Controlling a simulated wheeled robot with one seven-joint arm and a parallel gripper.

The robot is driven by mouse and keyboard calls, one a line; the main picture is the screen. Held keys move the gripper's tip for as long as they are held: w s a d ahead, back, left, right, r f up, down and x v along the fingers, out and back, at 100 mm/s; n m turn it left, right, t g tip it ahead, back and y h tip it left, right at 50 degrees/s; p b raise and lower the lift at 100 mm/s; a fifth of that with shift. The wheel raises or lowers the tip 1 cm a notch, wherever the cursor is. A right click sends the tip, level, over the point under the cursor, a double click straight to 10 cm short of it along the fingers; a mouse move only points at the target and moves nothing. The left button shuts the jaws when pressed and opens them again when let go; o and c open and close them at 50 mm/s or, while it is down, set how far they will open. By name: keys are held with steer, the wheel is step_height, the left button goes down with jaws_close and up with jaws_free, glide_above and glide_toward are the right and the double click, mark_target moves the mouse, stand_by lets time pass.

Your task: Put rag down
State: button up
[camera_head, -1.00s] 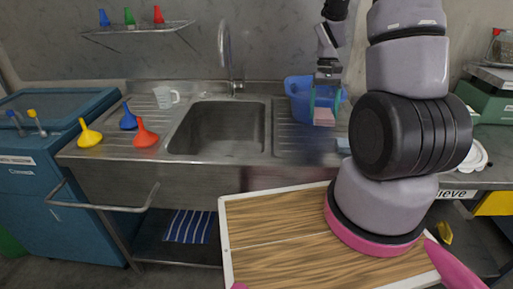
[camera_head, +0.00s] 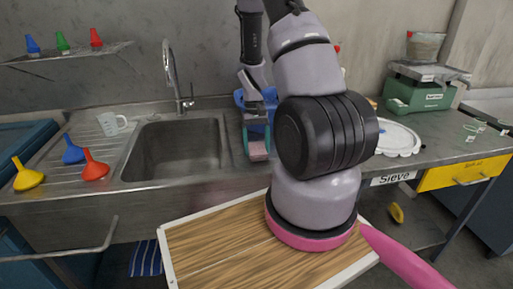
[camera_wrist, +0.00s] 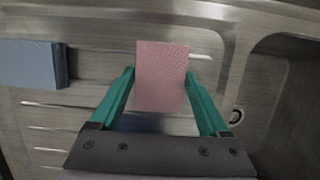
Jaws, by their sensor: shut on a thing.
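My gripper (camera_head: 257,140) is shut on a pink textured piece, the rag (camera_head: 258,151), above the ribbed drainboard to the right of the sink basin (camera_head: 175,150). In the wrist view the rag (camera_wrist: 163,75) sits between the two teal fingers (camera_wrist: 160,85) and sticks out past their tips. Ribbed steel lies below it; whether the rag touches the steel I cannot tell. A blue-grey block (camera_wrist: 30,63) lies on the drainboard to the left in the wrist view.
The tap (camera_head: 170,75) rises behind the sink. A white plate-like thing (camera_head: 400,138) and green scale (camera_head: 420,95) stand right.

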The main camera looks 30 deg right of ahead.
steer(key=shift+f, duration=0.2)
steer(key=shift+f, duration=0.1)
steer(key=o, duration=1.2)
steer(key=shift+s+f, duration=0.1)
steer(key=shift+s, duration=0.05)
steer(key=shift+c, duration=0.2)
steer(key=v, duration=1.2)
step_height(320, 180, up, 10)
steer(key=t, duration=0.2)
glide_above(255, 143)
steer(key=a, duration=0.3)
steer(key=s+a+r+t, duration=0.4)
steer(key=s+r, duration=0.3)
steer(key=r, duration=0.2)
steer(key=s+a+r+m+t+y, duration=0.1)
steer(key=s+a+r+t, duration=0.3)
steer(key=s+r, duration=0.4)
steer(key=shift+s+a+r, duration=0.25)
steer(key=shift+a+r, duration=0.3)
steer(key=shift+r, duration=0.35)
